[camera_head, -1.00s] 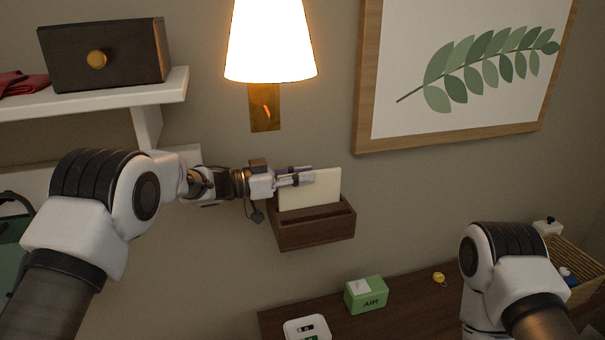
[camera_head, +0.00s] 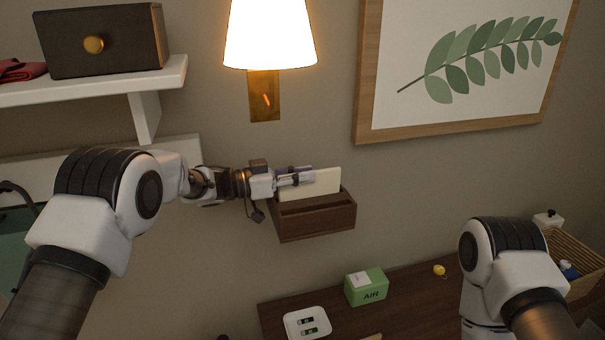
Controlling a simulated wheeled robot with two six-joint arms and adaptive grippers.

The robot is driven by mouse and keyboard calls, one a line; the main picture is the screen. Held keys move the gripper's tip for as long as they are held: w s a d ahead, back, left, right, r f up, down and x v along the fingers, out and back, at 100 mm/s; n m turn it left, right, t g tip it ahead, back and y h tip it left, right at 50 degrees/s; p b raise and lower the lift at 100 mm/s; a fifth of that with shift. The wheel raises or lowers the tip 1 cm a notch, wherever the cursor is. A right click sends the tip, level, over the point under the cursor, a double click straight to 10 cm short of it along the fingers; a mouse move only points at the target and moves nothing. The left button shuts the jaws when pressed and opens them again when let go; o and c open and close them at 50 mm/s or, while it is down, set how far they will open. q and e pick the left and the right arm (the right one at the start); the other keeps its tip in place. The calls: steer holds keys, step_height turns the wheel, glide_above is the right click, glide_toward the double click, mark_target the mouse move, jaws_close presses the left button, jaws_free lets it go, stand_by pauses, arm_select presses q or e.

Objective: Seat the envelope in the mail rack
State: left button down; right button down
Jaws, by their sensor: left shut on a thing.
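The cream envelope (camera_head: 322,184) stands upright at the mail rack, with its lower part hidden inside the rack. The dark wooden mail rack (camera_head: 318,222) is fixed on the wall below the lamp. My left gripper (camera_head: 303,178) comes in from the left and is shut on the envelope's left part, just above the rack. My right arm (camera_head: 510,275) shows at the lower right, but its gripper is out of view.
A lit wall lamp (camera_head: 268,40) hangs above the rack and a framed leaf picture (camera_head: 460,70) to the right. A white shelf (camera_head: 95,85) with a dark box (camera_head: 105,42) is at upper left. Below, a table (camera_head: 420,300) carries a green box (camera_head: 367,288) and white tray (camera_head: 307,324).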

arm_select(q)
steer(key=shift+f+b, duration=0.4)
steer(key=shift+f, duration=0.5)
steer(key=c, duration=1.1)
jaws_free()
steer(key=shift+c, duration=0.2)
steer(key=v, duration=0.7)
steer(key=shift+a, duration=0.25)
steer(key=shift+d, duration=0.1)
steer(key=shift+s, duration=0.15)
